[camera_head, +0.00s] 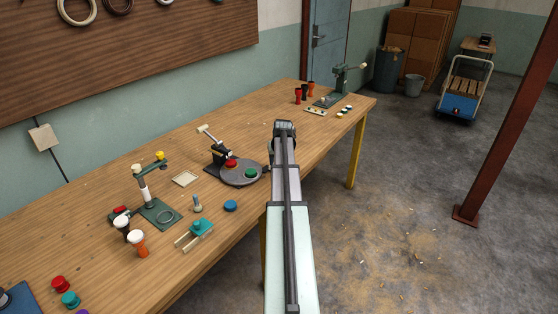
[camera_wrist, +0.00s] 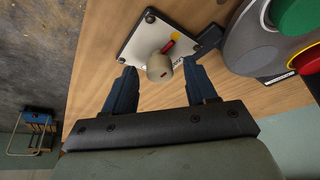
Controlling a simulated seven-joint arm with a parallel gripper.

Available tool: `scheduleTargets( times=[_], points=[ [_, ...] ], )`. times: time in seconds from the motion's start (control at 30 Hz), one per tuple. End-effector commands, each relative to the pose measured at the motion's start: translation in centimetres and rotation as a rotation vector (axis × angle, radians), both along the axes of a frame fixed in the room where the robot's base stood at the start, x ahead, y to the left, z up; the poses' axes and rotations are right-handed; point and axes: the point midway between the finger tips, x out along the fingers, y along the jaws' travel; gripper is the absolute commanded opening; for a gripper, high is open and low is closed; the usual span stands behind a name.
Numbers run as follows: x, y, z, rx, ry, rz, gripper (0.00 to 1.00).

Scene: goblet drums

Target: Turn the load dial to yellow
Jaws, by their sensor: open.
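The load dial is a pale round knob (camera_wrist: 159,68) on a white plate (camera_wrist: 140,43) with dark corner bolts, in the wrist view. A short red bar (camera_wrist: 168,48) shows beside the knob, slanting up and right towards a small yellow patch (camera_wrist: 177,37) on the plate. I cannot tell whether the bar is part of the knob. My gripper (camera_wrist: 160,78) is open, with its two blue fingers on either side of the knob and visible gaps between. In the head view my arm hides the dial, and the fingertips do not show.
A grey turntable (camera_head: 239,181) with a red and a green piece stands left of my arm; in the wrist view its grey edge (camera_wrist: 240,45) is close to the right finger. A lever stand (camera_head: 161,212), goblet drums (camera_head: 138,246) and small parts are spread farther left on the bench.

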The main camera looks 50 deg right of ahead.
Motion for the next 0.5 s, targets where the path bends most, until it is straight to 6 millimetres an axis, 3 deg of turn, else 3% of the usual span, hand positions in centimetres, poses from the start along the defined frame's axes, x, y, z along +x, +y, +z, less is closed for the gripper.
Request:
scheduleTargets(
  times=[0.27,0.5],
  points=[
    [-0.4,0.4,1.3,-0.001,-0.001,0.0,0.56],
    [-1.6,1.6,5.2,-0.003,-0.002,0.0,0.56]
  ],
)
